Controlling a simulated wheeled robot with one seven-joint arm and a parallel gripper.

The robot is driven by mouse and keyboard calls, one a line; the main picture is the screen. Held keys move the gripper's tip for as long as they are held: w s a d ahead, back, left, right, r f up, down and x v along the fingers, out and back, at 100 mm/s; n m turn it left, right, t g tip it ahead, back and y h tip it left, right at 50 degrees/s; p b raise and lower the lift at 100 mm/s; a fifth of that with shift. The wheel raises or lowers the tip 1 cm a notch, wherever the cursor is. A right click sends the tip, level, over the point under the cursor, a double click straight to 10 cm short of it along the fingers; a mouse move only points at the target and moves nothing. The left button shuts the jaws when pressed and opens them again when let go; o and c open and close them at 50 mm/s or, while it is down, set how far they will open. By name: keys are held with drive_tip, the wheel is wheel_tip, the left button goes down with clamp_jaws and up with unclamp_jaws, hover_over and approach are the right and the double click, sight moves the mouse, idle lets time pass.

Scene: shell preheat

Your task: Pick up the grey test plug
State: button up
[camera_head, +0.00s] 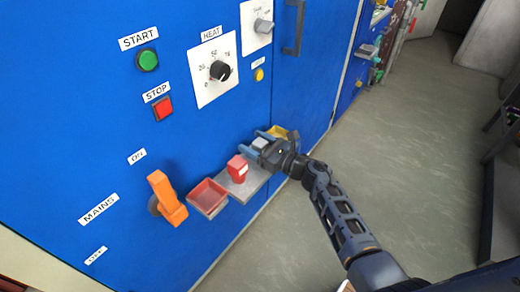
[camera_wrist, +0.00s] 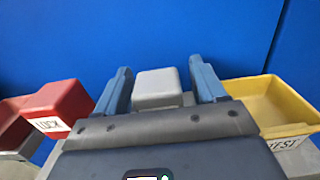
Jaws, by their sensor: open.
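The grey test plug (camera_wrist: 158,88) is a light grey block. In the wrist view it stands between the two blue fingers of my gripper (camera_wrist: 162,90), with a narrow gap on each side. In the head view the plug (camera_head: 260,143) shows as a small grey shape between the fingers of my gripper (camera_head: 266,141) at the ledge on the blue panel. My gripper is open around it. The plug's lower part is hidden by my gripper body in the wrist view.
A red block labelled LOCK (camera_wrist: 62,106) stands left of the plug on the grey ledge (camera_head: 247,185). A red tray (camera_head: 208,198) is further left. A yellow tray (camera_wrist: 262,102) labelled TEST is close on the right. The blue panel (camera_head: 200,120) rises behind; an orange handle (camera_head: 166,198) sticks out.

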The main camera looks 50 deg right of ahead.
drive_tip(key=c, duration=1.1)
drive_tip(key=shift+r, duration=0.15)
